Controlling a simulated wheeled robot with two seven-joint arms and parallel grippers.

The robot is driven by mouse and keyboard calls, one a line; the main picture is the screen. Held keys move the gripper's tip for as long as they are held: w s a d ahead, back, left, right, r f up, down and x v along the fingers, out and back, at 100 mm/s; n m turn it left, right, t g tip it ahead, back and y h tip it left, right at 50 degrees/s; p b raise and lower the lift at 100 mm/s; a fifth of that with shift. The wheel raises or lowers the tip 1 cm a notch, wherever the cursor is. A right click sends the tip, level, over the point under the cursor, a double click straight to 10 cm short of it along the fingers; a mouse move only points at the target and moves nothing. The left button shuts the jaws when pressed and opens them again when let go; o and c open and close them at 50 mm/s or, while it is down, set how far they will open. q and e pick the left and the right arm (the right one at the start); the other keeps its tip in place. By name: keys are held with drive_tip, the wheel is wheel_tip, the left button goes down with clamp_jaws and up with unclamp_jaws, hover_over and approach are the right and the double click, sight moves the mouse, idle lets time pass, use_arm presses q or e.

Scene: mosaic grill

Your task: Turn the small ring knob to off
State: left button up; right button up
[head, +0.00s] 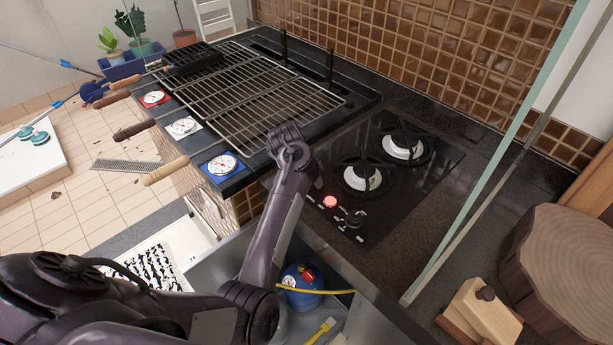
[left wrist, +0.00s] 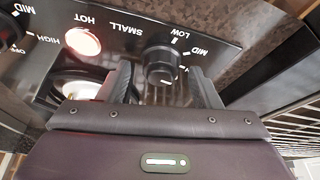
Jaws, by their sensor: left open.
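The small ring knob (left wrist: 160,64) is a round black knob beside the word SMALL, in the left wrist view. LOW and MID marks ring it; the lettering is upside down there. My left gripper (left wrist: 160,72) is open, with one finger on each side of the knob. I cannot tell whether the fingers touch it. The knob's exact setting is unclear. In the head view my left arm covers this knob and the fingertips. The red HOT light (head: 330,202) is lit, also in the left wrist view (left wrist: 82,41). My right gripper is not in view.
Another black knob (head: 355,218) stands beside the HOT light. Two round burners (head: 362,178) with black supports sit behind the knobs. A grill rack (head: 255,80) lies left of the cooktop. A glass panel (head: 490,150) rises at right. A blue gas bottle (head: 301,284) sits below.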

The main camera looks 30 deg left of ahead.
use_arm(q)
drive_tip(key=shift+f, duration=0.2)
drive_tip(key=c, duration=1)
